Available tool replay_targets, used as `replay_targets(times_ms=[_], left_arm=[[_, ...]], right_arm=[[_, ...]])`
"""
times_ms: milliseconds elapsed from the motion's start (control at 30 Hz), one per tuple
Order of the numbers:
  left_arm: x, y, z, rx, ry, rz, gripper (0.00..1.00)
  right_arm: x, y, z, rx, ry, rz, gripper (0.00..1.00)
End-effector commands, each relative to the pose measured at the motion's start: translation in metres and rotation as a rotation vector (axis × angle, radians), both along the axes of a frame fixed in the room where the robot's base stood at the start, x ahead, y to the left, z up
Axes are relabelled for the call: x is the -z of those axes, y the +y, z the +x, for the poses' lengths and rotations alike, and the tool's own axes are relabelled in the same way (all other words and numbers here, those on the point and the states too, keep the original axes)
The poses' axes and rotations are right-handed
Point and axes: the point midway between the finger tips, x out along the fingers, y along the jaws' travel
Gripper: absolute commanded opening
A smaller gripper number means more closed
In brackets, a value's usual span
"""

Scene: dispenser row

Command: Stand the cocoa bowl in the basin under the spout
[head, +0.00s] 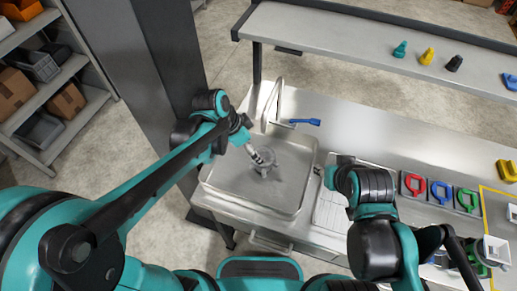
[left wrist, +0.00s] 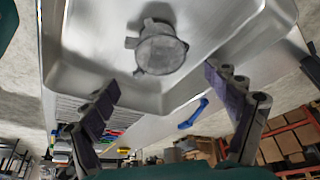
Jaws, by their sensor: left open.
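A grey, round bowl-like vessel with short lugs (head: 264,170) sits in the steel basin (head: 225,185), near the middle of its floor. I take it for the cocoa bowl; its contents cannot be made out. It also shows in the left wrist view (left wrist: 162,52), beyond the fingertips and between their lines. My left gripper (head: 257,153) is over the basin, close above the bowl, with its fingers spread and apart from it in the wrist view (left wrist: 160,82). The curved spout (head: 279,90) rises at the basin's back edge. My right arm is at the right; its gripper cannot be made out.
A blue lever (head: 305,122) lies right of the spout. Red, blue and green handled pieces (head: 441,191) stand farther right on the counter. A raised shelf (head: 330,32) behind carries small teal, yellow and black items. A dark pillar (head: 165,60) stands left of the basin.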

Motion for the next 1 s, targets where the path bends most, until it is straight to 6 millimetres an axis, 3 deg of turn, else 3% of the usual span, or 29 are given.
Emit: replay_targets(times_ms=[133, 467, 733, 1000], left_arm=[[-0.02, 0.007, -0.003, -0.001, -0.001, -0.001, 0.88], [-0.032, 0.019, -0.011, -0.062, -0.005, 0.005, 0.88], [-0.058, 0.085, -0.058, -0.574, -0.076, -0.005, 0.88], [-0.061, 0.136, -0.099, -1.0, -0.178, -0.093, 0.88]], right_arm=[[-0.007, 0.0, 0.0, 0.0, 0.0, 0.0, 0.4], [-0.008, 0.0, 0.0, 0.0, 0.0, 0.0, 0.4], [-0.008, 0.0, 0.0, 0.0, 0.0, 0.0, 0.4], [-0.008, 0.0, 0.0, 0.0, 0.0, 0.0, 0.4]])
